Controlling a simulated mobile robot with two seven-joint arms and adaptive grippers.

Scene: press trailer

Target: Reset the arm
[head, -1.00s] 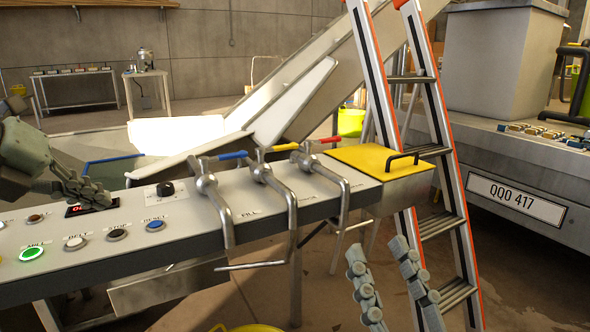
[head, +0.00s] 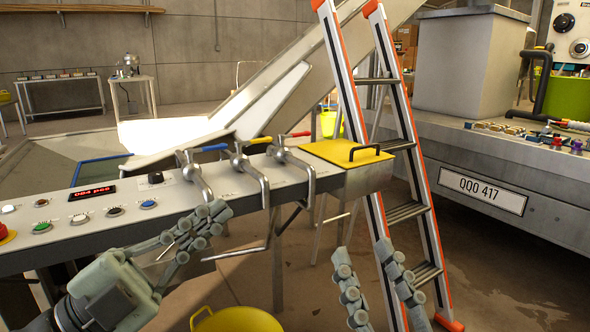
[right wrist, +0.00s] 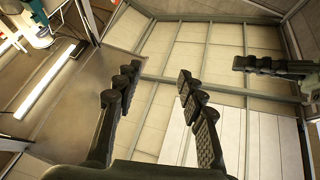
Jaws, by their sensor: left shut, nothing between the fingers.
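My left gripper (head: 205,222) is shut and empty, in front of the control panel (head: 115,232) at the lower left of the head view. Its fingers overlap the panel's front edge in the picture; I cannot tell whether they touch it. My right gripper (head: 368,262) is open and empty at the bottom centre-right, in front of the ladder. In the right wrist view my right gripper (right wrist: 156,80) points up toward the ceiling, its fingers spread with nothing between them. Part of my left gripper (right wrist: 270,64) shows at the right of that view.
Three levers with blue, yellow and red handles, including the blue one (head: 195,170), stand on the panel beside a yellow lid (head: 342,153). A ladder (head: 385,150) and a trailer (head: 540,195) stand at right. A yellow bucket (head: 238,320) is on the floor below.

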